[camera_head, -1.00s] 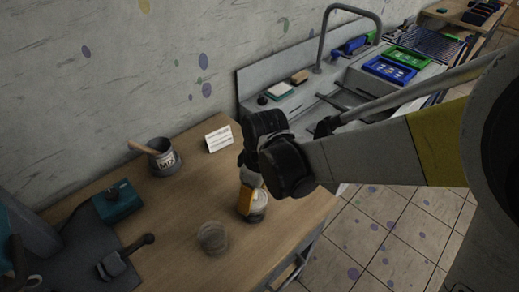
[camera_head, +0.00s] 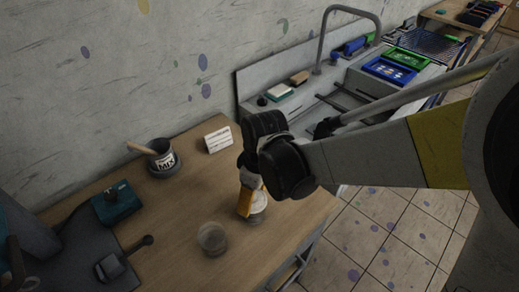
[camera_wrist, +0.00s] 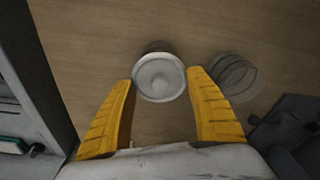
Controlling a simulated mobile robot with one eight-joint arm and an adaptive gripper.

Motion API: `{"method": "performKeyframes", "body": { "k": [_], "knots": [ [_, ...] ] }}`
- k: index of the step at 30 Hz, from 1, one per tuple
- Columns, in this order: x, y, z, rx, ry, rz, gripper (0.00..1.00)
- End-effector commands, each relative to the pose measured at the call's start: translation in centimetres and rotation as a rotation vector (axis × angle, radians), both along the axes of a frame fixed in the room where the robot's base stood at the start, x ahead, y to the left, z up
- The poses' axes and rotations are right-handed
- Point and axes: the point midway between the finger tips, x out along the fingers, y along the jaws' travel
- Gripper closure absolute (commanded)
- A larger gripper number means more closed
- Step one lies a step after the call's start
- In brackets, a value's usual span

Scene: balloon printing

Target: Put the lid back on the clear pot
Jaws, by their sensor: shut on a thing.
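The clear pot (camera_head: 212,238) stands open on the wooden table, left of and nearer than my gripper in the head view. In the wrist view the pot (camera_wrist: 236,78) is right of my fingers, apart from them. The round pale lid (camera_wrist: 160,80) is between my yellow fingertips, and my gripper (camera_wrist: 161,79) is shut on it. In the head view the lid (camera_head: 260,201) shows beside my gripper (camera_head: 250,201), partly hidden by the yellow finger. A dim round shape shows under the lid; I cannot tell what it is.
A grey can with a wooden-handled tool (camera_head: 162,158) and a white card (camera_head: 219,138) stand at the back. A teal box (camera_head: 117,204) and dark equipment are at the left. The sink (camera_head: 350,92) is beyond the table. Bare tabletop lies around the pot.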

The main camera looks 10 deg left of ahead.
Motion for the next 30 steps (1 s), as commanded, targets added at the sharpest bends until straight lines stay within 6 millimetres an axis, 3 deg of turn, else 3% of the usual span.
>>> {"method": "performKeyframes", "body": {
  "k": [4, 5, 6, 7, 8, 9, 30],
  "knots": [
    [0.0, 0.0, 0.02, 0.0, 0.0, 0.0, 0.47],
    [0.0, 0.0, 0.02, 0.0, 0.0, 0.0, 0.55],
    [0.0, 0.0, 0.02, 0.0, 0.0, 0.0, 0.74],
    [0.0, 0.0, 0.02, 0.0, 0.0, 0.0, 0.8],
    [0.0, 0.0, 0.02, 0.0, 0.0, 0.0, 0.97],
    [0.0, 0.0, 0.02, 0.0, 0.0, 0.0, 1.0],
    [0.51, -0.27, 0.75, 0.0, 0.0, 0.0, 1.0]
  ]
}}
